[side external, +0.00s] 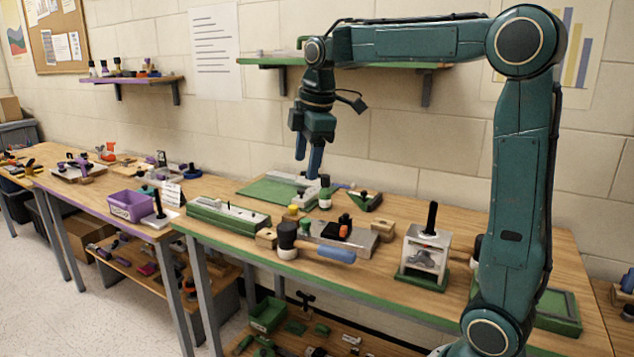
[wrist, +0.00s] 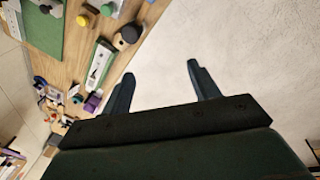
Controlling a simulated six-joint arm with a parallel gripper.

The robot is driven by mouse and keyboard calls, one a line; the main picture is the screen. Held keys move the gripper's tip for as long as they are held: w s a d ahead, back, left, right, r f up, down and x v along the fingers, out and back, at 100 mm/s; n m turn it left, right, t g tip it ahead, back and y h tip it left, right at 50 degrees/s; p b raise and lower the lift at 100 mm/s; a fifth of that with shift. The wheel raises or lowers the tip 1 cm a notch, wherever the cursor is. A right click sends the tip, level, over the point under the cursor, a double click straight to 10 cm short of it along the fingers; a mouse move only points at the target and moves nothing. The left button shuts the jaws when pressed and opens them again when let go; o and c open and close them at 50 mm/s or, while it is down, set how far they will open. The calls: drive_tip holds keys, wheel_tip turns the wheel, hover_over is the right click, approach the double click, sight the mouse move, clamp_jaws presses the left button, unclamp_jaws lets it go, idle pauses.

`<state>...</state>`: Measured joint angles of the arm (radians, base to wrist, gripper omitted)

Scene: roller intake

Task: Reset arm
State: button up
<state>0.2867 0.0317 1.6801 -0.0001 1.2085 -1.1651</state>
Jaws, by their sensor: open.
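My gripper (side external: 308,160) hangs from my raised arm above the back of the green-edged workbench (side external: 372,289), fingers pointing down. It is apart from the bench objects in the side external view. In the wrist view my gripper (wrist: 160,82) shows two dark blue fingers spread apart with nothing between them. Pale floor (wrist: 230,30) lies beyond the fingers there, and the bench edge runs along their left.
On the bench are a green mat (side external: 262,192), a long green fixture (side external: 228,215), a mallet with a blue handle (side external: 330,251), and a small press (side external: 425,254). A green wall shelf (side external: 400,66) is behind my arm. A purple bin (side external: 132,205) stands on the left bench.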

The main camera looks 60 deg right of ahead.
drive_tip(key=s+a+f+m+t, duration=0.1)
drive_tip(key=s+a+f+m, duration=0.1)
drive_tip(key=s, duration=0.4)
drive_tip(key=s+a+f+m+t, duration=0.1)
drive_tip(key=s+a+f+m, duration=0.1)
drive_tip(key=s+a+m, duration=0.2)
drive_tip(key=s+a+f+m+t, duration=0.1)
drive_tip(key=s+a+f+m, duration=0.2)
drive_tip(key=s, duration=0.7)
drive_tip(key=shift+s+a+m+y, duration=0.15)
drive_tip(key=shift+a+m+y, duration=0.3)
drive_tip(key=shift+a, duration=0.7)
